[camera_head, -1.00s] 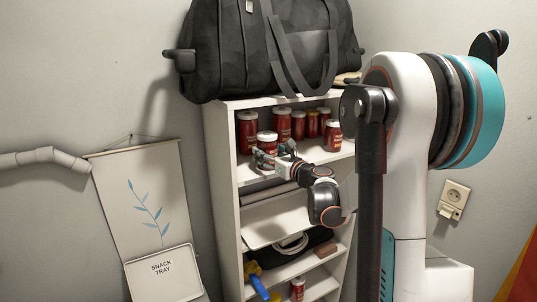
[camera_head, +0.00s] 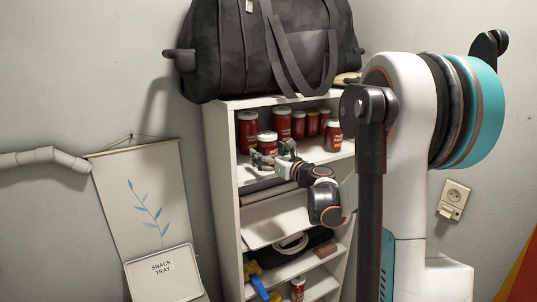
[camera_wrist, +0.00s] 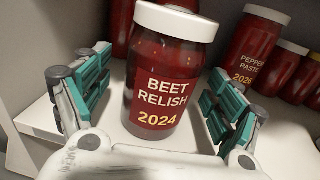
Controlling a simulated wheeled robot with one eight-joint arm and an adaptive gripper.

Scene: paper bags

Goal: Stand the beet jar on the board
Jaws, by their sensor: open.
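The beet jar (camera_wrist: 165,75), red with a white lid and a "BEET RELISH 2024" label, stands upright at the front of the upper shelf. It also shows in the head view (camera_head: 267,142). My open gripper (camera_wrist: 157,100) has one teal-padded finger on each side of the jar, with a visible gap at the left; contact at the right is unclear. In the head view my gripper (camera_head: 275,156) is at the shelf front, partly covering the jar's lower part. A tan flat item (camera_head: 347,79) lies on the cabinet top beside the bag; I cannot tell whether it is the board.
Other red jars stand behind and right, including a pepper paste jar (camera_wrist: 258,50). A black bag (camera_head: 265,45) covers most of the cabinet top (camera_head: 222,103). Side walls and the shelf above enclose the jars. Lower shelves hold a cable and another jar (camera_head: 297,289).

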